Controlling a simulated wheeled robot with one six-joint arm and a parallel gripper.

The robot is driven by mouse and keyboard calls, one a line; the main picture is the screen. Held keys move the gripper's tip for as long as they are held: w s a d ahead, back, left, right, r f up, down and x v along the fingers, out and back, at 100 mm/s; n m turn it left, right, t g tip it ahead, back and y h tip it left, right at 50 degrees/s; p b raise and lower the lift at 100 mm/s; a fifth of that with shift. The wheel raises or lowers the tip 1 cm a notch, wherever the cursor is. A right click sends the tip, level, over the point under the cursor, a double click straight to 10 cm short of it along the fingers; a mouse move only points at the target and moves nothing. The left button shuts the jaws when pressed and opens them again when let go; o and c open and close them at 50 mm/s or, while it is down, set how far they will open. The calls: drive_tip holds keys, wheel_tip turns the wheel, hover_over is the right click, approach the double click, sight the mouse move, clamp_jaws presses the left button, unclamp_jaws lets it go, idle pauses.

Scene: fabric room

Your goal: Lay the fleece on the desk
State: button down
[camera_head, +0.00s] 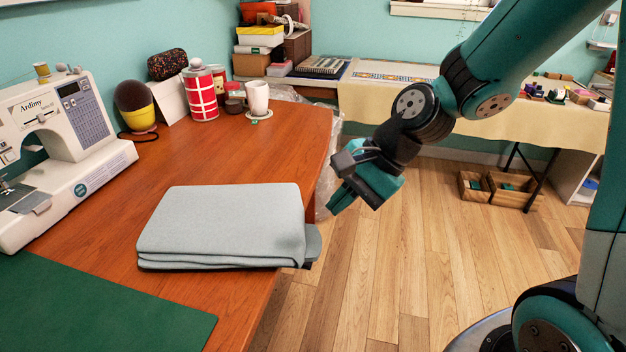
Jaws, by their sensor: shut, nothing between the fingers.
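The fleece (222,222) is a folded light grey cloth, lying flat in layers on the wooden desk (255,150) near its right edge. A darker grey flap or piece sticks out at its right end, over the desk's edge. What lies under the fleece is hidden. My gripper (342,203) is shut and empty. It is above and to the right of the fleece, apart from it, over the floor side of the desk edge.
A sewing machine (65,150) stands at the left, by a green mat (95,310). A red canister (201,95), a mug (258,97) and a pincushion (135,105) stand at the back. The desk's middle is bare. A cloth-covered table (460,115) stands behind.

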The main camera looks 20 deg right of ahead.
drive_tip(key=w+d+f+m+t+p, duration=0.25)
drive_tip(key=w+d+m, duration=0.45)
drive_tip(key=m, duration=0.6)
drive_tip(key=w+a+r+x, duration=0.1)
drive_tip(key=x, duration=1)
drive_tip(key=shift+w+a+m, duration=0.2)
drive_tip(key=shift+w+m, duration=0.1)
drive_tip(key=shift+m, duration=0.1)
drive_tip(key=shift+w+r+t, duration=0.1)
drive_tip(key=shift+r+t, duration=0.1)
drive_tip(key=shift+t, duration=0.05)
